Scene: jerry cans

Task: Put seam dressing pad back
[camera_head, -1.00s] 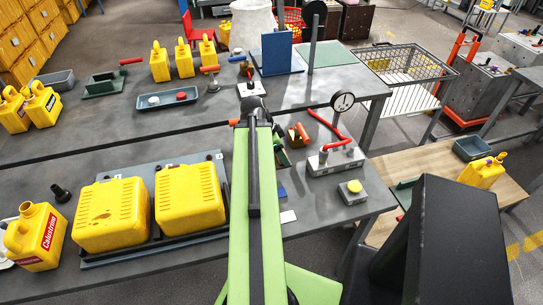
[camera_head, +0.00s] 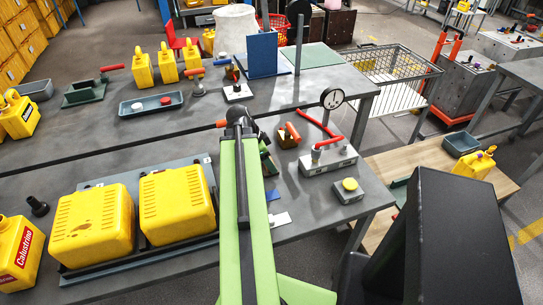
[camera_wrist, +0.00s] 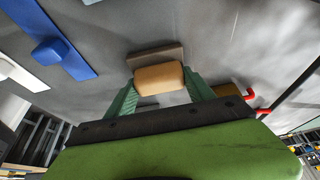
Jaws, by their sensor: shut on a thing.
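A tan block with rounded edges (camera_wrist: 159,78), which looks like the seam dressing pad, sits between the green fingers of my gripper (camera_wrist: 158,92) in the wrist view. The fingers are shut on its two sides. A brown-grey slab (camera_wrist: 154,54) shows just beyond the pad; I cannot tell whether it is joined to the pad or lies on the table. In the head view my gripper (camera_head: 266,160) is over the grey table (camera_head: 318,208), and my green arm hides most of it and the pad.
A blue plate with a raised block (camera_wrist: 52,48) lies left of my gripper. Two large yellow cans (camera_head: 93,222) (camera_head: 177,205) stand at left.

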